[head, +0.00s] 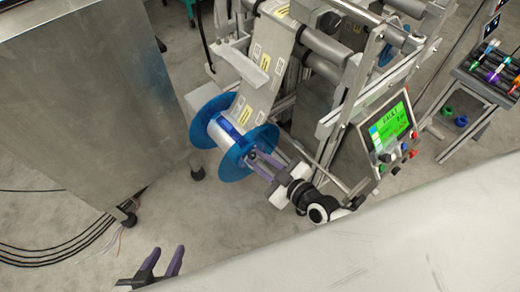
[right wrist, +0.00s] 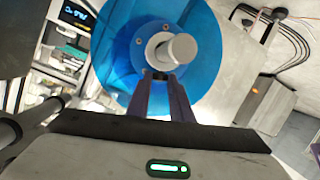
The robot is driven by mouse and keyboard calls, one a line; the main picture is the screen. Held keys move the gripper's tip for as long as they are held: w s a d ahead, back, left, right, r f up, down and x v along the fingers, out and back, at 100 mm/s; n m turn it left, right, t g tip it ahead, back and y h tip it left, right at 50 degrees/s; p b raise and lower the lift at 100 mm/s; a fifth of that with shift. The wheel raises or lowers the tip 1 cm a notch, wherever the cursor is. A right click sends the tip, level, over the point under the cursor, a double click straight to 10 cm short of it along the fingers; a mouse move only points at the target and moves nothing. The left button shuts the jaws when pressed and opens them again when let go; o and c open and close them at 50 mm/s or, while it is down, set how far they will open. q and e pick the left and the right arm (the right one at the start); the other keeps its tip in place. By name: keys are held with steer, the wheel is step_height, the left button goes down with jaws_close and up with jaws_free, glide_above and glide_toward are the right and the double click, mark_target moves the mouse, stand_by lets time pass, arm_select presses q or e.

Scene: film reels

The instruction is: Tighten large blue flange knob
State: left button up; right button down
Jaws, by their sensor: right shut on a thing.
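The large blue flange (head: 236,168) is on the near end of a reel on the machine, with a second blue flange (head: 205,118) behind it. In the right wrist view, the blue flange (right wrist: 112,62) fills the upper middle, with the grey flange knob (right wrist: 178,50) at its centre. My right gripper (head: 258,160) is at the flange's centre; its purple fingers (right wrist: 161,84) are shut at the lower side of the knob. Its exact contact is partly hidden. My left gripper (head: 166,252) is open and empty, low over the floor, apart from the reel.
A label web (head: 264,75) runs from the reel up into the machine frame. A control panel with a green screen (head: 391,124) stands right of my right gripper. A metal cabinet (head: 85,100) is at left, with cables (head: 60,250) on the floor. A tool rack (head: 488,75) is far right.

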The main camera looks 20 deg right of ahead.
steer(key=shift+a+r+m+t+h+p, duration=0.15)
steer(key=shift+m+t+h+p, duration=0.25)
steer(key=shift+m+h, duration=0.3)
steer(key=shift+h, duration=0.4)
steer(key=shift+a, duration=0.1)
steer(key=c, duration=1.8)
jaws_free()
steer(key=shift+c, duration=0.2)
steer(key=shift+s+f, duration=0.1)
steer(key=shift+f, duration=0.1)
steer(key=p+v, duration=0.2)
steer(key=v, duration=0.8)
steer(key=shift+s, duration=0.2)
steer(key=shift+f, duration=0.1)
